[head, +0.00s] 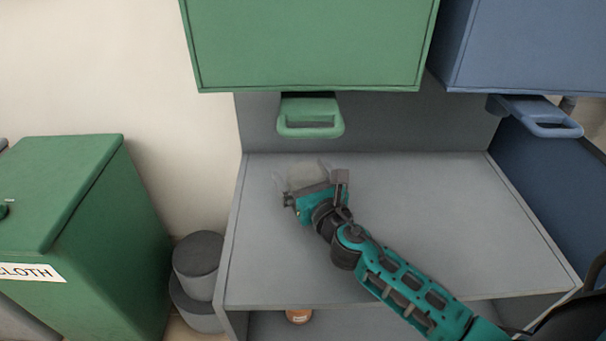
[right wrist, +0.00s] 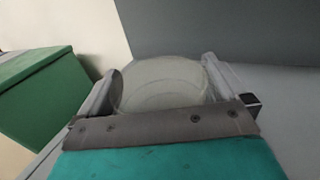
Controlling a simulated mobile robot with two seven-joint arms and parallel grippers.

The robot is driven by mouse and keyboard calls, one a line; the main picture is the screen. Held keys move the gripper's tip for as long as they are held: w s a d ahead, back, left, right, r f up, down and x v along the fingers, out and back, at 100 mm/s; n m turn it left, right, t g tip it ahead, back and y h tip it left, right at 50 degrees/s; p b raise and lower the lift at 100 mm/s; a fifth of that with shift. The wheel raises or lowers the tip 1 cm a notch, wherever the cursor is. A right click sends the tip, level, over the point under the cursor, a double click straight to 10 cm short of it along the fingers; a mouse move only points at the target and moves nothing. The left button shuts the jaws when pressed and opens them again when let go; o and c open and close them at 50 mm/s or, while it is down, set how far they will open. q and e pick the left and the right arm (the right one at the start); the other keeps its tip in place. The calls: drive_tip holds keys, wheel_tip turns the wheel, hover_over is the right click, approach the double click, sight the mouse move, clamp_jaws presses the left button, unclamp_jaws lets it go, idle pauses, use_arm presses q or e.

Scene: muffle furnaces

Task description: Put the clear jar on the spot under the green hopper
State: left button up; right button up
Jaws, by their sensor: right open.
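The clear jar (head: 306,175) stands on the grey shelf, below the green hopper (head: 310,45) and its green handle (head: 310,118). My right gripper (head: 309,182) is open around the jar, partly hiding it in the head view. In the right wrist view, the round clear jar (right wrist: 163,85) lies between the two spread fingers of my right gripper (right wrist: 160,88). I cannot tell whether either finger touches it. My left gripper is in neither view.
The grey shelf (head: 420,210) is clear to the right of the arm. A blue hopper (head: 530,45) with a blue handle (head: 545,118) hangs at the right. A green cloth bin (head: 85,200) and grey round containers (head: 200,265) stand at the left. An orange-brown item (head: 299,316) sits below the shelf.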

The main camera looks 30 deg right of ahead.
drive_tip(key=shift+r, duration=0.15)
drive_tip(key=shift+s, duration=0.2)
drive_tip(key=s, duration=1)
drive_tip(key=shift+a, duration=0.3)
drive_tip(key=shift+s, duration=0.8)
drive_tip(key=shift+r, duration=0.15)
